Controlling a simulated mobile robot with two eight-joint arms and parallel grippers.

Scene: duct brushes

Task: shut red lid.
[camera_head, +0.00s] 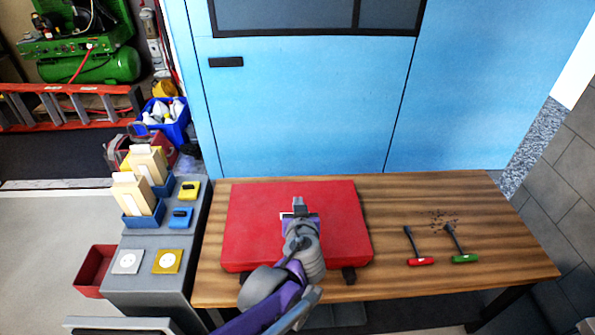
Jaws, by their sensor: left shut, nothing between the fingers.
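The red lid (255,205) lies flat, or nearly so, on top of the case on the wooden table. Dark latches show at the case's front edge, and no inside of the case is visible. My left gripper (299,207) is shut and empty, over the middle of the lid. I cannot tell whether its fingertips touch the lid. My left arm hides part of the lid's front edge. My right gripper is not in view.
A red-handled brush (420,261) and a green-handled brush (464,258) lie on the table (510,270) at the right, near dark specks. A grey side bench (150,290) with blue bins and small blocks stands at the left. A blue cabinet (300,110) stands behind.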

